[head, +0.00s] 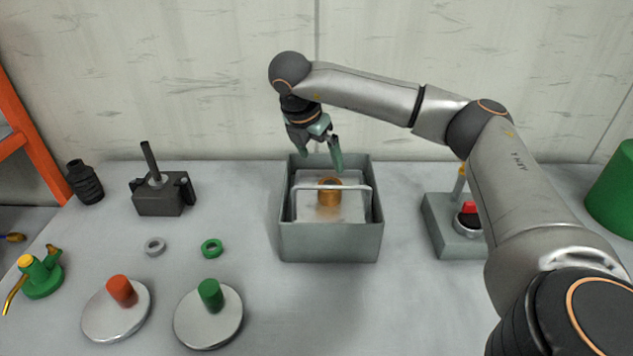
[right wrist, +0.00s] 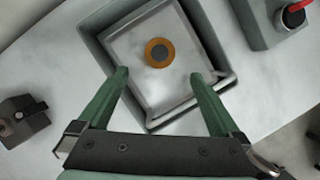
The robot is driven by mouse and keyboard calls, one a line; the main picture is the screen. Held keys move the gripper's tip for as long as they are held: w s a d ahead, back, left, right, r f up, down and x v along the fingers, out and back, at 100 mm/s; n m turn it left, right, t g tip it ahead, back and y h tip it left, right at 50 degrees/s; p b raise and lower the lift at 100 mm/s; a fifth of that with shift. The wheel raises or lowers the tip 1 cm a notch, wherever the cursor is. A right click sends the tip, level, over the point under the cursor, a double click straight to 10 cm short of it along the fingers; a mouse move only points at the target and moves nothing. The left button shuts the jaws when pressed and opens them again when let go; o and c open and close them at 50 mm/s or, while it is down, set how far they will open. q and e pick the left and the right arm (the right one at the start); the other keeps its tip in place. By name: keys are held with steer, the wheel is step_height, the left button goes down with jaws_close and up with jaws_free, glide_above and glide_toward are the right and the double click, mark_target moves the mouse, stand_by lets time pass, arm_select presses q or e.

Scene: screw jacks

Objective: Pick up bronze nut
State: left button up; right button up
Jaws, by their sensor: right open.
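The bronze nut (head: 330,191) stands on a light metal plate inside a grey open box (head: 330,243). In the right wrist view the nut (right wrist: 159,53) appears as an orange-brown ring with a dark centre, beyond the fingertips and between their lines. My right gripper (head: 321,152) hangs above the back of the box, with its green fingers apart and empty. In the right wrist view its two fingers (right wrist: 160,76) spread over the box. The nut is not touched. My left gripper is not in view.
A thin bar handle (head: 331,187) crosses the box near the nut. Left stand a dark block with a rod (head: 160,199), a grey ring (head: 154,246), a green ring (head: 211,248) and two discs with red (head: 121,291) and green (head: 210,295) pegs. A grey box with a red switch (head: 455,240) stands right.

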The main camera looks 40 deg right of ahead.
steer(key=p, duration=0.1)
glide_above(329, 184)
steer(key=s+a, duration=0.1)
steer(key=a, duration=0.1)
step_height(329, 184, down, 6)
steer(key=shift+s+d+r, duration=0.1)
steer(key=shift+s, duration=0.05)
steer(key=shift+p+x, duration=0.7)
steer(key=shift+x, duration=2.35)
steer(key=shift+c, duration=0.4)
jaws_close()
steer(key=shift+w+r, duration=0.15)
steer(key=shift+w, duration=0.15)
